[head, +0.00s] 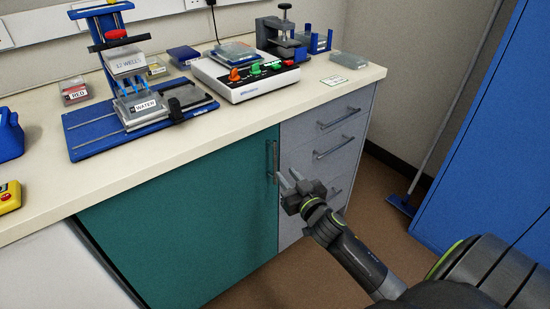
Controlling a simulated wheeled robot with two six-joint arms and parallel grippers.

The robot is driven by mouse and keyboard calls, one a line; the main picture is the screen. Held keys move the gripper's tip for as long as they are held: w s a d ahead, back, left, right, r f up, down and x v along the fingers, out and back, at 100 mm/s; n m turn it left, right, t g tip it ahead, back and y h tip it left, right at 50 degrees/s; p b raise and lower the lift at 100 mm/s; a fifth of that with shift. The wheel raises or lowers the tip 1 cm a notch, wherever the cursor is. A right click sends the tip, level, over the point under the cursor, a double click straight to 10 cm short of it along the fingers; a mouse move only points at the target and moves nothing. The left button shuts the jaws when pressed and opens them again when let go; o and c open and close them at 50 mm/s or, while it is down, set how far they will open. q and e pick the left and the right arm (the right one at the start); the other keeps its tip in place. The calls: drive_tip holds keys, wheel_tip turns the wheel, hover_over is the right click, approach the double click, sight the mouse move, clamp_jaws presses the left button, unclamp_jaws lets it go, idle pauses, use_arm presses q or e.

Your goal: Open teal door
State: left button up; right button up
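The teal door (185,220) is the front of the cupboard under the bench, and it looks closed. Its vertical metal handle (275,158) is near the door's right edge. My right gripper (286,180) is at the handle's lower end, its two fingers pointing up and left with a gap between them. I cannot tell whether the fingers touch the handle or are around it. My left gripper is not in view.
Grey drawers (328,140) with bar handles stand right of the door. The bench top (240,120) carries a blue pipetting stand (105,135), a white shaker (245,80) and several boxes. A blue cabinet (490,130) and a broom (402,203) stand right. Brown floor is open between.

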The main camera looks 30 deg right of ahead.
sight(276, 162)
drive_tip(key=w, duration=0.5)
drive_tip(key=w+d, duration=0.1)
drive_tip(key=w, duration=0.2)
drive_tip(key=shift+w, duration=0.15)
clamp_jaws()
